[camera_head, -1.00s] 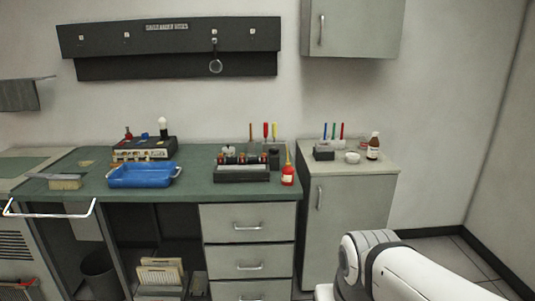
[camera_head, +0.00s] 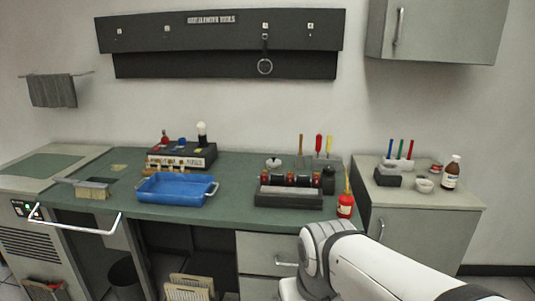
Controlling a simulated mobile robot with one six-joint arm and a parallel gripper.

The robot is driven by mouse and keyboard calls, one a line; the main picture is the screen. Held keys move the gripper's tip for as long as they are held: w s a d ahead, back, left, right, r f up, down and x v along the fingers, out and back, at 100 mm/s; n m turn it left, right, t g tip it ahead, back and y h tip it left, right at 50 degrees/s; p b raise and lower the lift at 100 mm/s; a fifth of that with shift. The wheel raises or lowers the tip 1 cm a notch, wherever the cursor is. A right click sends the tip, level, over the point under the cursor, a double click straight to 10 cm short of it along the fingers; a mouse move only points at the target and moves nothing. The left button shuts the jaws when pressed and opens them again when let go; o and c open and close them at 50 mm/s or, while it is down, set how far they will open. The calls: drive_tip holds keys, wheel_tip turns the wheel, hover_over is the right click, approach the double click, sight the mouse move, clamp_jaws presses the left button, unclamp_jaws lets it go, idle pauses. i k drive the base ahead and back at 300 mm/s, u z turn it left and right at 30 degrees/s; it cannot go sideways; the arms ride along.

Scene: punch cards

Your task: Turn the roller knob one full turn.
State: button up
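The roller unit (camera_head: 289,200) sits on the green worktop, right of the blue tray. It has a dark bar with reddish bands above a black base. I cannot tell which part of it is the roller knob; it is too small here. My white arm crosses the lower right of the picture, in front of the drawers and the right-hand cabinet. My gripper is not in view, and nothing shows whether it holds anything.
The blue tray (camera_head: 176,190) and a black box with a white bulb (camera_head: 201,133) stand to the left. A red bottle (camera_head: 345,206) and a dark jar (camera_head: 328,180) stand close right of the roller unit. A wall cabinet (camera_head: 436,30) hangs upper right.

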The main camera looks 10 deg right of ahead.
sight(329, 171)
drive_tip(key=i, duration=1.35)
drive_tip(key=z, duration=0.55)
drive_tip(key=k, duration=0.85)
drive_tip(key=z, duration=0.15)
drive_tip(key=i, duration=0.85)
drive_tip(key=u, duration=0.05)
